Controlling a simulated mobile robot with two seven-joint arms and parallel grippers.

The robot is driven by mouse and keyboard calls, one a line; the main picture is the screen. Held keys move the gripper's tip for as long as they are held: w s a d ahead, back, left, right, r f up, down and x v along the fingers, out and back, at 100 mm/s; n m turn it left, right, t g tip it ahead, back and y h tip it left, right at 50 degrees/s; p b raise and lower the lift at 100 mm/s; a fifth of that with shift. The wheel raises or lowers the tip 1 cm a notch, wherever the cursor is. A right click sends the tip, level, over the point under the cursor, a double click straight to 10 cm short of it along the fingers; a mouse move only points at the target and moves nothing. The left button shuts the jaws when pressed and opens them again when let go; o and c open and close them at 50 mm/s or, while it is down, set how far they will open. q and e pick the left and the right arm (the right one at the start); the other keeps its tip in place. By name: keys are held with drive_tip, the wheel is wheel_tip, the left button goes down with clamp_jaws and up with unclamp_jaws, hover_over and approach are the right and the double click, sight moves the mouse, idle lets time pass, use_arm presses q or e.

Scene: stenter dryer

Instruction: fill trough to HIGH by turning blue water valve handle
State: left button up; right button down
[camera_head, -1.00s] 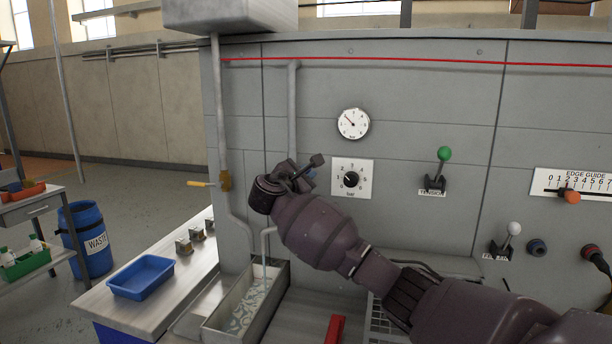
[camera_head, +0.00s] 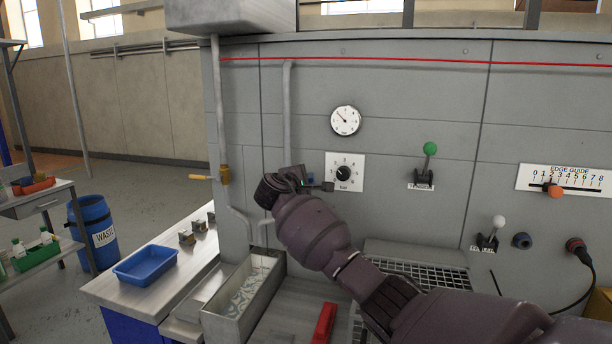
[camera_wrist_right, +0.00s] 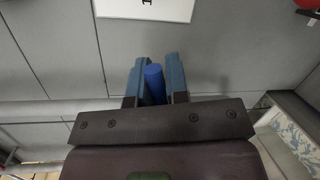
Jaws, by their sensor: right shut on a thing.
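My right gripper (camera_head: 303,181) is at the machine's front panel, left of the bar dial. In the right wrist view its two fingers are shut on the blue valve handle (camera_wrist_right: 154,86), which shows as a round blue bar between them. In the head view the handle is hidden behind the gripper and wrist. The trough (camera_head: 262,303) is a grey metal box below and left of the gripper, with pale patterned liquid inside. I see no level mark on it. I cannot make out a stream from the spout now. My left gripper is out of view.
A bar dial (camera_head: 345,173) and a gauge (camera_head: 345,121) are close to the right of the gripper. A green-knobbed lever (camera_head: 430,150) stands further right. A yellow-handled valve (camera_head: 224,176) is on the pipe to the left. A blue tray (camera_head: 146,266) lies on the bench.

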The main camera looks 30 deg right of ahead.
drive_tip(key=shift+f+m+t+y, duration=0.3)
drive_tip(key=shift+f+m+y, duration=0.1)
drive_tip(key=shift+f+m, duration=0.9)
drive_tip(key=c, duration=1.1)
unclamp_jaws()
drive_tip(key=shift+r, duration=0.15)
drive_tip(key=shift+s, duration=0.1)
drive_tip(key=b+v, duration=0.1)
drive_tip(key=v, duration=0.9)
drive_tip(key=shift+s+a, duration=0.2)
drive_tip(key=shift+a, duration=0.1)
drive_tip(key=shift+r, duration=0.15)
